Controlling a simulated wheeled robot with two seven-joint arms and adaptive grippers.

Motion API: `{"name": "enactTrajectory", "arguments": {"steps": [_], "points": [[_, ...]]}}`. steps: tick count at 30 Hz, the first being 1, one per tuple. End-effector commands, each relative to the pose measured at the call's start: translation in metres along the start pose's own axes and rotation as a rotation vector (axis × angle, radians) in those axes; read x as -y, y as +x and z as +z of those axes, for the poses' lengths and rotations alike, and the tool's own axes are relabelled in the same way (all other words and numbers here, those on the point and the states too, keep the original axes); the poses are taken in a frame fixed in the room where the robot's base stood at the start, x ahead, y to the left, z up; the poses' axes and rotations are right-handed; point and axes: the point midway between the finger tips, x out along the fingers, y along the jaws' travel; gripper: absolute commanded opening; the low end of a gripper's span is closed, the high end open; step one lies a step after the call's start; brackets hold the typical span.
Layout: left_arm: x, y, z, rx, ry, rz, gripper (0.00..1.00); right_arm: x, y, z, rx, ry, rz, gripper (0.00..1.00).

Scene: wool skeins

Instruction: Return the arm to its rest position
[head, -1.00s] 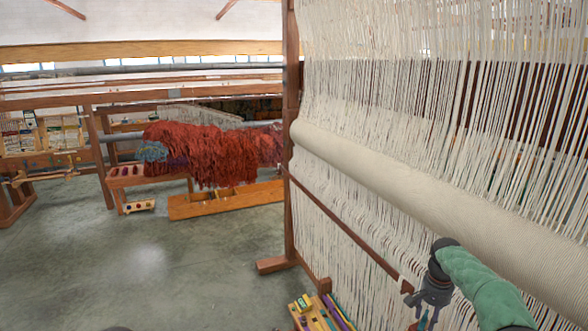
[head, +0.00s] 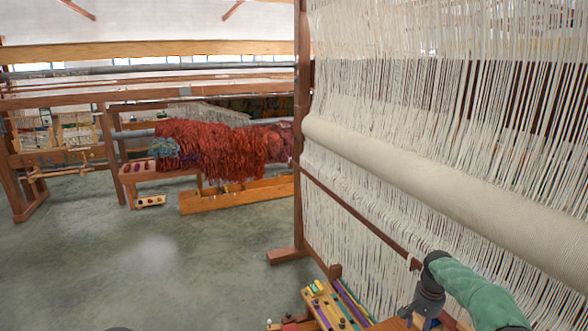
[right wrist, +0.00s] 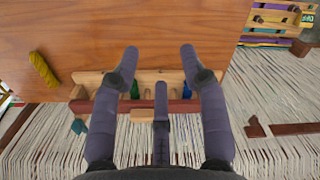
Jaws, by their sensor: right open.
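My right arm, in a green sleeve, comes in from the lower right of the head view. Its dark gripper (head: 425,308) hangs at the bottom edge, in front of the loom's warp threads, its fingertips hard to make out. In the right wrist view my right gripper (right wrist: 158,55) is open, fingers apart, with nothing between the tips. Beneath it are a brown wooden tabletop (right wrist: 150,30) and a wooden rack (right wrist: 90,80) holding green and blue items. A yellow skein (right wrist: 43,70) lies on the tabletop to the left, apart from the fingers. My left gripper is not in view.
The tall loom (head: 300,150) with white warp threads and a cream cloth roll (head: 420,185) fills the right side. A box of coloured items (head: 335,305) stands by its foot. Red yarn (head: 215,150) hangs on a frame behind. The grey floor (head: 150,260) at left is clear.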

Motion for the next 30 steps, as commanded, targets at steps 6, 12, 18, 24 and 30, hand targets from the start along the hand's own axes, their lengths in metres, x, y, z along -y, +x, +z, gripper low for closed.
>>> {"name": "enactTrajectory", "arguments": {"steps": [6, 12, 18, 24, 30], "points": [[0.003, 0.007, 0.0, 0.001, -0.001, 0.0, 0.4, 0.019, 0.05, 0.019, 0.017, -0.065, -0.035, 0.44], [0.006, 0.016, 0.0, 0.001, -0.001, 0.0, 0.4, 0.041, 0.116, 0.053, 0.039, -0.142, -0.087, 0.44], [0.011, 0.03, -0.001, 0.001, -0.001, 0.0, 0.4, 0.066, 0.211, 0.128, 0.074, -0.242, -0.172, 0.44], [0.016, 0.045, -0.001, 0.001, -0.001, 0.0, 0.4, 0.073, 0.291, 0.227, 0.1, -0.314, -0.25, 0.44], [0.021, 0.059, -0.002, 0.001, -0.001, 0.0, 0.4, 0.058, 0.34, 0.329, 0.112, -0.359, -0.295, 0.44]]}}
